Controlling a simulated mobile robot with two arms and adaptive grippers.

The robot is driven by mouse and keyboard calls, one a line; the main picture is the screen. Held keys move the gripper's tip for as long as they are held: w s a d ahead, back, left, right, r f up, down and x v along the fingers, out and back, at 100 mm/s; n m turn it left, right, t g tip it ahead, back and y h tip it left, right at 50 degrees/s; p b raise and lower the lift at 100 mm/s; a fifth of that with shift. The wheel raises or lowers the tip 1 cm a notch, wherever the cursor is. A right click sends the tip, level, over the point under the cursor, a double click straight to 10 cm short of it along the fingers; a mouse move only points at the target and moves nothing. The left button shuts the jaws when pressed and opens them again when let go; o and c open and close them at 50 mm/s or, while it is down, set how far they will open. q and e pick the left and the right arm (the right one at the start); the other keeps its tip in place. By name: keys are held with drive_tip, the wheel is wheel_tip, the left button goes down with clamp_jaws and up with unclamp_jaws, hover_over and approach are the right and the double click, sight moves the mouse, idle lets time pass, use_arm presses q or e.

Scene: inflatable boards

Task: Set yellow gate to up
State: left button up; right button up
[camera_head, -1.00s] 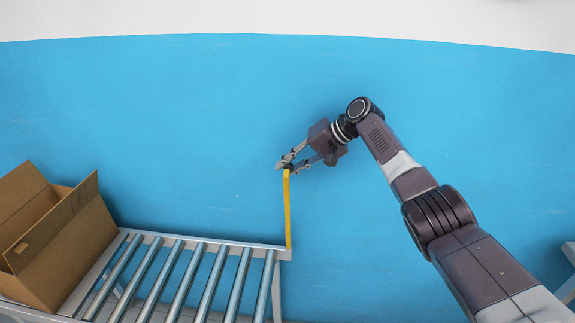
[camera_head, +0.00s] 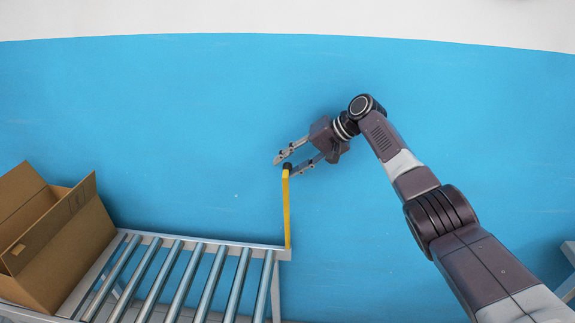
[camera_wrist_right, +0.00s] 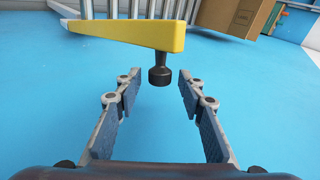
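The yellow gate (camera_head: 287,212) is a narrow bar at the right end of the roller conveyor (camera_head: 268,251). In the head view it reaches from the conveyor's corner toward the far side, with a black knob (camera_head: 287,166) at its free end. In the right wrist view the gate (camera_wrist_right: 135,36) lies across the upper middle and its black knob (camera_wrist_right: 159,72) points down between my fingers. My right gripper (camera_head: 293,163) is open around the knob, and its fingers (camera_wrist_right: 160,95) show clear gaps on both sides of it. My left gripper is not in view.
An open cardboard box (camera_head: 70,235) sits on the left part of the conveyor; it also shows in the right wrist view (camera_wrist_right: 238,15). The blue floor (camera_head: 180,110) beyond the conveyor is clear. A grey frame edge (camera_head: 568,270) shows at the far right.

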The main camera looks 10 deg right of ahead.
drive_tip(key=v, duration=1.1)
drive_tip(key=shift+w+d, duration=0.1)
wheel_tip(320, 180, down, 29)
drive_tip(key=s+d+m+h+b, duration=0.1)
drive_tip(key=s+d+m+h, duration=0.1)
drive_tip(key=s+h, duration=0.1)
drive_tip(key=s+d+f+h, duration=0.1)
drive_tip(key=s+f, duration=0.3)
drive_tip(key=f, duration=0.3)
drive_tip(key=s+d+f+g+h, duration=0.1)
drive_tip(key=s+f, duration=0.3)
drive_tip(key=f, duration=0.4)
drive_tip(key=s+d+f+h, duration=0.1)
drive_tip(key=s+f, duration=0.3)
drive_tip(key=f, duration=0.3)
drive_tip(key=s+d+f+n+h+b, duration=0.1)
drive_tip(key=s+f+n+h+b, duration=0.15)
drive_tip(key=s+f, duration=1.55)
drive_tip(key=s+a+f+n, duration=0.1)
drive_tip(key=s+f, duration=0.1)
drive_tip(key=s, duration=0.8)
drive_tip(key=s+a+f+n+g, duration=0.1)
drive_tip(key=s+f+n, duration=0.1)
drive_tip(key=s, duration=0.9)
drive_tip(key=s+a+f+n, duration=0.1)
drive_tip(key=s+f, duration=0.1)
drive_tip(key=s, duration=0.8)
drive_tip(key=shift+s+g, duration=0.2)
drive_tip(key=shift+g, duration=0.2)
